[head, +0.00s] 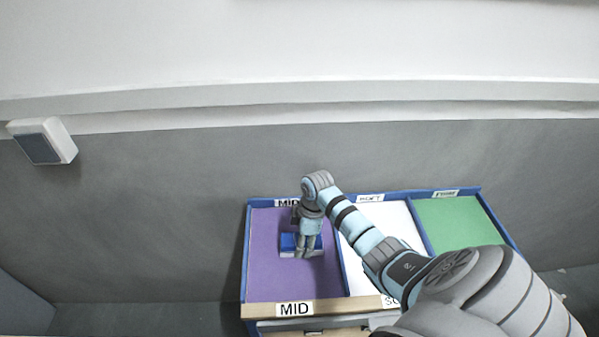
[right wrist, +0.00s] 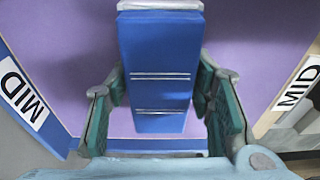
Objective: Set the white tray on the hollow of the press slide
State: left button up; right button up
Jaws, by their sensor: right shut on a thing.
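My right gripper (head: 306,250) reaches down into the purple compartment (head: 275,280) marked MID. It is shut on a blue block (head: 288,241). In the right wrist view the fingers (right wrist: 162,108) stand on both sides of this block (right wrist: 160,65), which has two pale lines across it and a whitish strip (right wrist: 160,4) at its far end. The block is over the purple floor; whether it touches it I cannot tell. I cannot make out a separate white tray or a press slide with a hollow. My left gripper is not in view.
A blue-rimmed bin (head: 243,262) holds the purple, white (head: 385,222) and green (head: 455,222) compartments. Its front edge (head: 345,307) is a wooden strip with labels. My right arm crosses the white part. A white box with a dark face (head: 42,142) is on the grey wall at left.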

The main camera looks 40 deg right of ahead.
jog(key=shift+r, duration=0.1)
jog(key=o, duration=1.2)
